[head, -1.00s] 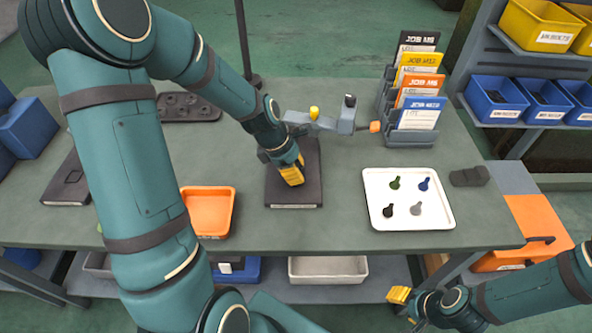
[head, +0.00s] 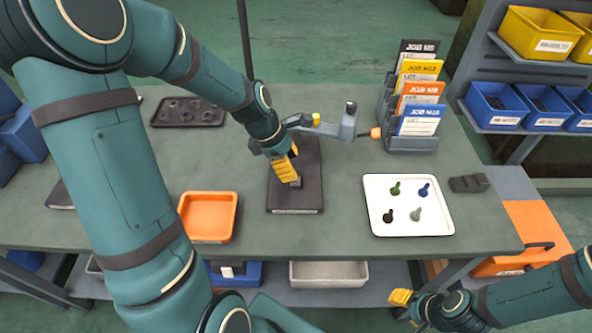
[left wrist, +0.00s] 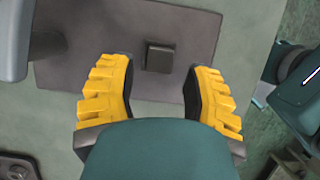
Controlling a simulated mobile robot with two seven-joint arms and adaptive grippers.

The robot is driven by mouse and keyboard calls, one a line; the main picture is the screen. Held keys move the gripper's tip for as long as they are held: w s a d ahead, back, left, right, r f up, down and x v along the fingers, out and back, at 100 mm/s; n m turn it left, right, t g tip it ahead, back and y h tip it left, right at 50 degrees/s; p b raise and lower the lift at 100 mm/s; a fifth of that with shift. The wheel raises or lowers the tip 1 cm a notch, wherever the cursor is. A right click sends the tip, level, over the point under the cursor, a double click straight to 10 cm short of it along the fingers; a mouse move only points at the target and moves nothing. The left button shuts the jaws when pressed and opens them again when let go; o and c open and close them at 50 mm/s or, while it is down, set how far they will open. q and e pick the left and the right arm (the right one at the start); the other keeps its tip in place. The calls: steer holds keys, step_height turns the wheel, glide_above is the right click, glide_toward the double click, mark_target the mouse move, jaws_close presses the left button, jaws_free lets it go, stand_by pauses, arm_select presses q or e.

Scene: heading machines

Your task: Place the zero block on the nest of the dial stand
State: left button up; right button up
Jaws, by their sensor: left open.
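A small dark square block (head: 296,183), which looks like the zero block, is on the flat dark base plate (head: 293,205) of the dial stand. The block also shows in the left wrist view (left wrist: 160,57), resting there just beyond and between the fingertips, with gaps on both sides. I cannot make out the nest separately from the block. My left gripper (head: 287,174) is open and empty, its yellow fingers just above and behind the block; the spread fingers also show in the left wrist view (left wrist: 158,80). My right gripper (head: 401,297) is low in front of the table; its opening is unclear.
The stand's grey arm (head: 347,125) reaches right behind my left gripper. An orange tray (head: 208,236) lies left of the plate. A white tray (head: 440,228) with several small keyed pieces lies right. A card rack (head: 410,143) stands behind it. Table between plate and white tray is clear.

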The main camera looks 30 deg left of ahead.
arm_select(q)
steer(key=p+v, duration=0.1)
steer(key=v, duration=0.6)
stand_by(0.4)
